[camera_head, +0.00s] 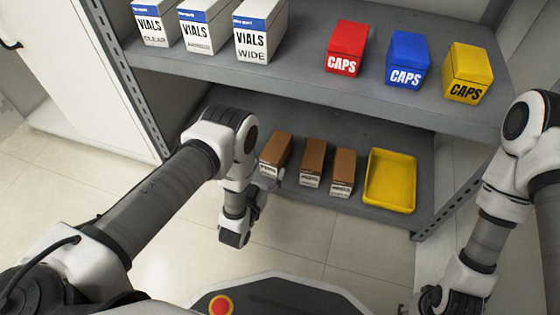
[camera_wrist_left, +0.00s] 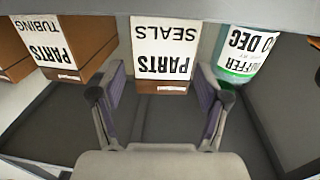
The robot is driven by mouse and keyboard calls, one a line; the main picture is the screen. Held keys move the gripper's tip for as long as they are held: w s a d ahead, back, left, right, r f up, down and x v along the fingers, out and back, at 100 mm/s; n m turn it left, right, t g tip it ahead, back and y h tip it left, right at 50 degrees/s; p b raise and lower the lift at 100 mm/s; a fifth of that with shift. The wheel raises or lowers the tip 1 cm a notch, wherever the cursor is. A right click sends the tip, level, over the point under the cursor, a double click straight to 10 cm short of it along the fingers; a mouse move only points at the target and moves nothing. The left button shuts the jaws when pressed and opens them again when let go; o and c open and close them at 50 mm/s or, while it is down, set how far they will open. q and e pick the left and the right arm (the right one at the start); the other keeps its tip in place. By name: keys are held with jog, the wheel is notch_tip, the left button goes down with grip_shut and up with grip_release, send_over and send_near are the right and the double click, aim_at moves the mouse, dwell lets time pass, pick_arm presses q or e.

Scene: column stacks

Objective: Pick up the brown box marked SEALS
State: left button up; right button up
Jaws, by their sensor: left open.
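The brown box marked SEALS (camera_wrist_left: 165,52) shows upside down in the left wrist view, its white label facing me. My left gripper (camera_wrist_left: 161,75) is open, its fingertips at either side of the lower part of that box in the picture; whether they reach past its front face is unclear. In the head view my left gripper (camera_head: 257,198) is low in front of the lower shelf, by the leftmost brown box (camera_head: 276,150), which matches SEALS by order; its label is too small to read. My right gripper (camera_head: 432,300) is at the bottom right, fingers partly hidden.
The lower shelf also holds other brown boxes (camera_head: 344,165) and a yellow tray (camera_head: 408,204). The upper shelf (camera_head: 290,78) overhangs, carrying VIALS boxes (camera_head: 260,35) and CAPS boxes (camera_head: 407,55).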

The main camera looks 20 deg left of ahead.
aim_at(274, 156)
pick_arm(q)
jog(key=w+b, duration=0.4)
jog(key=w, duration=0.1)
jog(key=shift+w+d+f, duration=0.1)
jog(key=shift+w+d, duration=0.05)
jog(key=shift+d, duration=0.05)
pick_arm(e)
jog(key=shift+t, duration=0.3)
jog(key=f, duration=0.1)
jog(key=w+f, duration=0.1)
jog(key=f, duration=0.3)
jog(key=shift+w+f, duration=0.1)
jog(key=shift+w, duration=0.15)
pick_arm(q)
jog(key=shift+w, duration=0.15)
jog(key=shift+r, duration=0.25)
jog(key=shift+c, duration=0.4)
jog(key=c, duration=1)
pick_arm(e)
jog(key=shift+r, duration=0.2)
